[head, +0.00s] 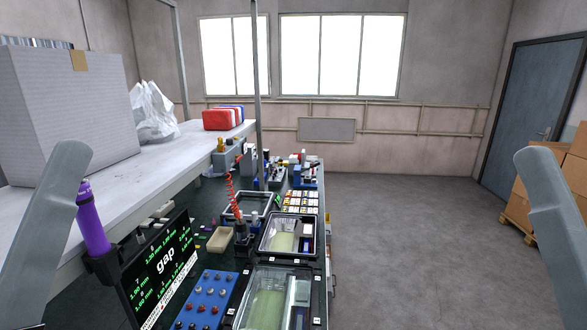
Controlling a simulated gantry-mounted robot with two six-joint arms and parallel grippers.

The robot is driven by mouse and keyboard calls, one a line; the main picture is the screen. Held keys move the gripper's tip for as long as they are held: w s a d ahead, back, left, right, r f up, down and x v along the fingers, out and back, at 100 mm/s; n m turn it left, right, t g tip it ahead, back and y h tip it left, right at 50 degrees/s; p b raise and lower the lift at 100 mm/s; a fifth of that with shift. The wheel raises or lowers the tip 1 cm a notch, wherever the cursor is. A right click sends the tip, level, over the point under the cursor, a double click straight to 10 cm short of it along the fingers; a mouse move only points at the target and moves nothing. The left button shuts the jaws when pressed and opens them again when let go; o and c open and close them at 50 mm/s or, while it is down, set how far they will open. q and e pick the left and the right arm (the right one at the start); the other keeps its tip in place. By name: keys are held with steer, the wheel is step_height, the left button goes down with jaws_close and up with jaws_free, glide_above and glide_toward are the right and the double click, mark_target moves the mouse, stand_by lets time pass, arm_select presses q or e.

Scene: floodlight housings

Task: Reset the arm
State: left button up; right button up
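Two grey arm links of mine show, one at the left edge and one at the right edge. Both stand up at a slant, and neither gripper is in view. The workbench (208,262) runs away from me left of centre. On it lies a black floodlight housing (234,312) with a clear pane, cut off by the bottom edge. A second black housing (264,250) with a pale yellow-green panel lies behind it. An open frame (238,216) lies farther back. No arm touches any of these.
A dark screen reading "gap" (166,254) stands at the bench's left, beside a purple bottle (93,225). A blue tray (213,291) holds several knobs. A shelf (185,153) with a large box (75,115) overhangs the left. The floor (420,250) right of the bench is clear; boxes (535,180) stand far right.

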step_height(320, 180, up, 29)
steer(key=p, duration=2.5)
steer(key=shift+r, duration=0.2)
